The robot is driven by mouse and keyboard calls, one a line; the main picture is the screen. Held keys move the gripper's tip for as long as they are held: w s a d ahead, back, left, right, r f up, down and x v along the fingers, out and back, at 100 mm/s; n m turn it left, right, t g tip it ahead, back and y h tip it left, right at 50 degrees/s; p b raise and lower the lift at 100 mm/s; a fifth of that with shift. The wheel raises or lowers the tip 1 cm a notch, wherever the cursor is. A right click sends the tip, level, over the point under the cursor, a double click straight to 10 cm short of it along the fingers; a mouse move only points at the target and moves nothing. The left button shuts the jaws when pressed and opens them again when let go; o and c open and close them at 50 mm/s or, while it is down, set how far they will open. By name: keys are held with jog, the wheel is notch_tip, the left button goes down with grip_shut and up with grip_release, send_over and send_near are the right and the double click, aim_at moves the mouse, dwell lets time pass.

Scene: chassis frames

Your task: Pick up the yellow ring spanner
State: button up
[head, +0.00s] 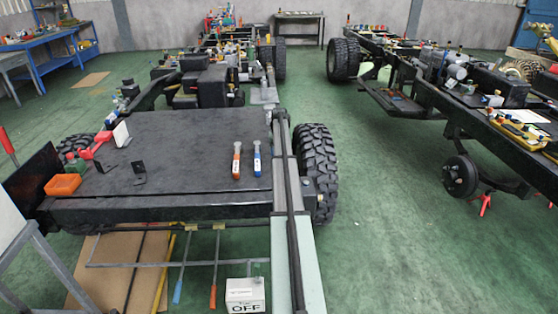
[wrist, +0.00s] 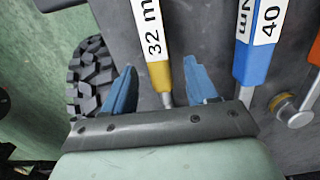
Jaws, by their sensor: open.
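The yellow ring spanner (wrist: 160,75) lies on the dark deck in the wrist view. Its yellow handle has a white label reading "32 m", cut off by the top edge, and its metal shaft runs down behind my gripper's body. Its ring end is hidden. My gripper (wrist: 159,64) is open and empty, with one blue finger on each side of the yellow handle. Gaps show on both sides; I cannot tell the height of the fingers over the deck. In the head view my arm covers the place right of the blue-handled tool, and I cannot see the yellow spanner there.
A blue-handled tool (wrist: 253,75) marked 40 lies close to the right finger; it also shows in the head view (head: 257,160). An orange-handled tool (head: 237,160) lies beside it. A tyre (head: 319,165) stands beside the deck (head: 180,155). An orange bin (head: 62,185) sits far left.

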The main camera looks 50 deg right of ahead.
jog(key=shift+f, duration=0.4)
jog(key=shift+c, duration=0.2)
grip_shut()
